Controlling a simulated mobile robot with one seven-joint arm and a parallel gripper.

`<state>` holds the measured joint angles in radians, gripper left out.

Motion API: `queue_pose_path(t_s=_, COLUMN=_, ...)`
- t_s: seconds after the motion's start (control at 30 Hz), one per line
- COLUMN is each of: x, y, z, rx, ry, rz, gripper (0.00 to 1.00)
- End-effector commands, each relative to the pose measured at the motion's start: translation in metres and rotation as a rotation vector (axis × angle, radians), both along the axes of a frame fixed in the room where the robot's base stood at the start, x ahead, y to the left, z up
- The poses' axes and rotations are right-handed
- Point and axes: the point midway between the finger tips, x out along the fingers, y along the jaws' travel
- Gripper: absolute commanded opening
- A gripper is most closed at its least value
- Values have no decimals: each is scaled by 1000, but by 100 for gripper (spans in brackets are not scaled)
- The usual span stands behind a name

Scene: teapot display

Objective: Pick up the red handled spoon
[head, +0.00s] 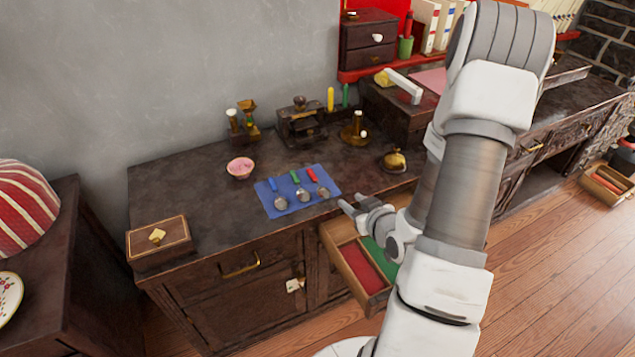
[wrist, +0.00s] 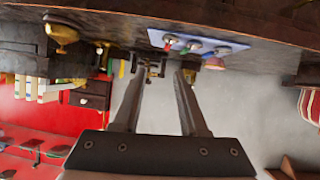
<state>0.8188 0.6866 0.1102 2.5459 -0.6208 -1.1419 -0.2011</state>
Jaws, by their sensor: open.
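The red handled spoon (head: 312,175) lies on a blue cloth (head: 270,205) on the dark cabinet top, at the right end of a row of three spoons. Its round metal bowl faces the front edge. Beside it lie the green handled spoon (head: 296,178) and the blue handled spoon (head: 274,187). My gripper (head: 345,206) is open and empty, right of the cloth, near the front edge and apart from the spoons. The wrist view appears upside down; there the red handled spoon (wrist: 170,40) shows beyond the open fingers (wrist: 160,72).
An open drawer (head: 345,262) with red and green compartments sticks out below my gripper. A brass bell (head: 394,160) stands right of the cloth. The left middle is clear.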

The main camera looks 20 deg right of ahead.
Motion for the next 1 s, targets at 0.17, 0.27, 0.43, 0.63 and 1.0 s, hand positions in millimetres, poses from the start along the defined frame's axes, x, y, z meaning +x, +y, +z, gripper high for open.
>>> queue_pose_path(t_s=0.17, x=-2, y=13, z=-13, rx=66, ry=-58, rz=18, gripper=42)
queue_pose_path(t_s=0.27, x=0, y=15, z=-15, rx=74, ry=-69, rz=21, gripper=42)
queue_pose_path(t_s=0.43, x=8, y=14, z=-21, rx=70, ry=-71, rz=23, gripper=42)
queue_pose_path(t_s=0.63, x=18, y=14, z=-25, rx=69, ry=-71, rz=22, gripper=42)
queue_pose_path(t_s=1.0, x=83, y=15, z=-49, rx=73, ry=-67, rz=23, gripper=42)
